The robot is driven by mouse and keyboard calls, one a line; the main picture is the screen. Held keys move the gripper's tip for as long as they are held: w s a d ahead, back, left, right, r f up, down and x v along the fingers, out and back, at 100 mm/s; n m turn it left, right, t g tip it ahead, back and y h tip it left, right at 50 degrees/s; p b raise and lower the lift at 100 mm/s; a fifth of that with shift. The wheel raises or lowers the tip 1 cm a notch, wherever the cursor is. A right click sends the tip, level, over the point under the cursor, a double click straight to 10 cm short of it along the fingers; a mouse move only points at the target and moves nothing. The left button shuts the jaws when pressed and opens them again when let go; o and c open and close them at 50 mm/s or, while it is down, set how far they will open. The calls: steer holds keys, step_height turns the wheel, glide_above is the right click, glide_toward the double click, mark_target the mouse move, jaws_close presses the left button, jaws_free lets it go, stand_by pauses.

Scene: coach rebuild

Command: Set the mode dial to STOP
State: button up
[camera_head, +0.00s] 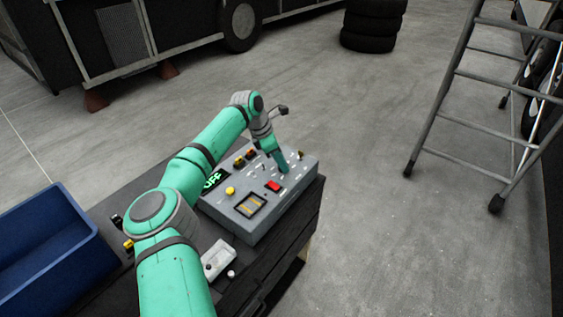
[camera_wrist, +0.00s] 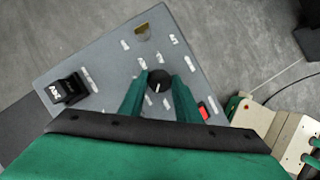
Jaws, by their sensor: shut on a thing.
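The mode dial (camera_wrist: 158,78) is a round black knob with a short white pointer line on the grey control panel (camera_wrist: 100,55). White labels surround it, too small to read surely. In the wrist view my gripper (camera_wrist: 158,88) has one green finger on each side of the knob and is shut on it. In the head view my gripper (camera_head: 283,168) reaches down to the right part of the panel box (camera_head: 234,222), and the dial is hidden behind the fingers. I cannot tell which label the pointer faces.
A blue bin (camera_head: 40,245) stands at left. A ladder (camera_head: 475,110) stands on open floor at right, with stacked tyres (camera_head: 372,25) behind.

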steer(key=shift+w+a+m+g, duration=0.1)
steer(key=shift+m+g, duration=0.5)
steer(key=shift+m, duration=0.9)
steer(key=o, duration=1)
steer(key=v, duration=1)
steer(key=shift+a+r, duration=0.2)
steer(key=shift+r, duration=0.15)
